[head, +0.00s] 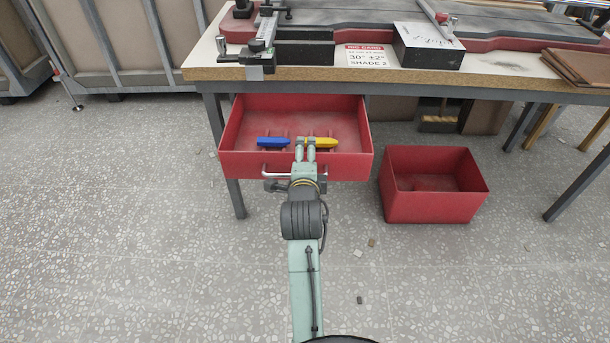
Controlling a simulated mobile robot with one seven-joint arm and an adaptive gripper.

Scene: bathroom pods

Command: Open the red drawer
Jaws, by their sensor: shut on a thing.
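The red drawer (237,138) hangs under the workbench top and stands pulled out toward me, with its inside visible. Its metal handle (274,174) runs along the front panel, and its middle is hidden behind my gripper. My gripper (305,152) is at the middle of the drawer front, shut on the handle. The exact contact is covered by the gripper itself. A blue object (273,142) and a yellow object (325,143) lie inside the drawer.
An open red bin (433,205) stands on the floor to the right of the drawer. The workbench (290,74) carries tools, a sign (369,56) and a dark box (428,47). Grey carts (105,45) stand at the left. The speckled floor in front is mostly clear.

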